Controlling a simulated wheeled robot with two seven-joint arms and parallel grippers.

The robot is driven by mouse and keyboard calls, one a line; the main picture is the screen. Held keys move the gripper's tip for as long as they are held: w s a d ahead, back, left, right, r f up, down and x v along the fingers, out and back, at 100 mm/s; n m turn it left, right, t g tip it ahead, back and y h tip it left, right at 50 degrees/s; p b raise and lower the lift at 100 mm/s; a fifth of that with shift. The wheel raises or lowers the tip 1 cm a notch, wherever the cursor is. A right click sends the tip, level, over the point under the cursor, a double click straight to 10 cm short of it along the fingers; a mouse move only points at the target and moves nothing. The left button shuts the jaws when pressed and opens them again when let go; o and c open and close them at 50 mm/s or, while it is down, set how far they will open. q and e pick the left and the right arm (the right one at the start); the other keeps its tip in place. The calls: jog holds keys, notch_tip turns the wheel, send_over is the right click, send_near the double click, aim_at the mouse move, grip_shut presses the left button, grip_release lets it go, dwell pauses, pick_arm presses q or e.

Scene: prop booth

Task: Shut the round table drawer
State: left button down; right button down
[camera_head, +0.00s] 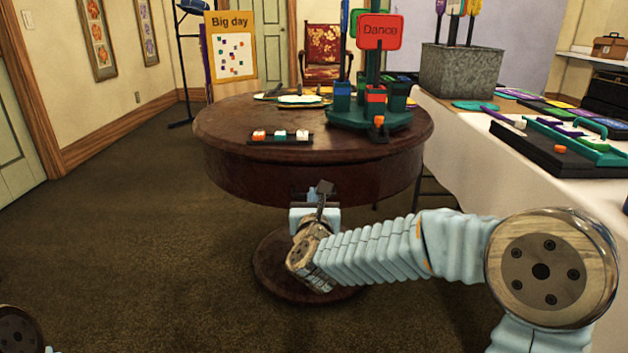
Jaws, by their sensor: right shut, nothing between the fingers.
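The round table (225,160) of dark brown wood stands in the middle of the head view on a round foot. Its curved side band shows no drawer front standing out that I can make out. My right gripper (318,190) is shut and empty, in front of the band at its lower middle. It hides that part of the band, and I cannot tell whether it touches the wood. A drawer seam or handle is not clear there. My left gripper is out of view; only a piece of that arm shows at the bottom left.
On the round table are a small black tray (280,141) with three coloured blocks and a green stand (370,118) with cups and signs. A white-clothed table (520,190) stands at the right. Open carpet (130,230) lies to the left.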

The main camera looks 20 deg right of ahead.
aim_at(315, 173)
jog(key=x, duration=0.8)
jog(key=shift+f+p, duration=0.1)
jog(key=shift+p, duration=0.3)
jog(key=shift+w+d+f+b, duration=0.1)
jog(key=shift+w+f+b, duration=0.05)
jog(key=shift+w+b, duration=0.35)
jog(key=shift+w+d+f+b, duration=0.15)
jog(key=shift+w+b, duration=0.15)
jog(key=shift+b, duration=0.3)
jog(key=shift+w+r, duration=0.1)
jog(key=shift+r, duration=0.2)
jog(key=shift+d+r, duration=0.15)
jog(key=shift+r, duration=0.15)
